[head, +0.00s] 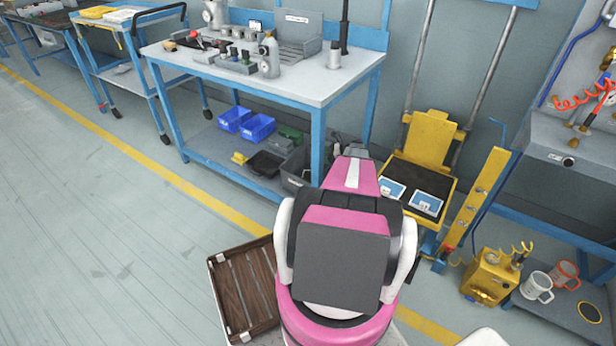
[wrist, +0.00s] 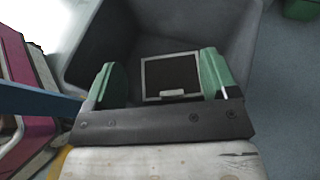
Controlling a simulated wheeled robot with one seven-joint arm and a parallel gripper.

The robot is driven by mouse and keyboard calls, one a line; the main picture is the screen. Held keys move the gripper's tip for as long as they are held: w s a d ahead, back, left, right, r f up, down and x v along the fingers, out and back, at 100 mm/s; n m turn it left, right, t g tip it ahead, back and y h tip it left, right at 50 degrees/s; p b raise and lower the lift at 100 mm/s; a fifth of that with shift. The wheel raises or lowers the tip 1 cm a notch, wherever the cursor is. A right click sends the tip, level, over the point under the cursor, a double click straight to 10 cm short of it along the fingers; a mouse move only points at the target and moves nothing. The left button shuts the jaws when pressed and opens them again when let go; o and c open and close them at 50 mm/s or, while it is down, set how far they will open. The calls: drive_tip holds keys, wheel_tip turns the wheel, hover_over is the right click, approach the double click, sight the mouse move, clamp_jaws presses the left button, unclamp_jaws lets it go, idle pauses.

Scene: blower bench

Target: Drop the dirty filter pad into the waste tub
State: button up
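The dirty filter pad (wrist: 171,75) shows in the wrist view as a dark rectangle with a pale frame and a small tab. It appears to lie inside the grey waste tub (wrist: 98,38), below my fingertips. My gripper (wrist: 160,78) has two green fingers spread wide on either side of the pad in the picture, with a visible gap at the left. It looks open and empty over the tub. In the head view a dark grey tub (head: 293,183) shows partly by the bench's right end; my arm hides its right side and my gripper.
The blue-framed workbench (head: 315,90) stands over a lower shelf with blue bins (head: 258,127). A yellow lift stand (head: 428,140) is to the right. Open floor lies further left.

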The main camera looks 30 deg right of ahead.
drive_tip(key=v, duration=1)
drive_tip(key=shift+s+d+r, duration=0.2)
drive_tip(key=shift+d, duration=0.1)
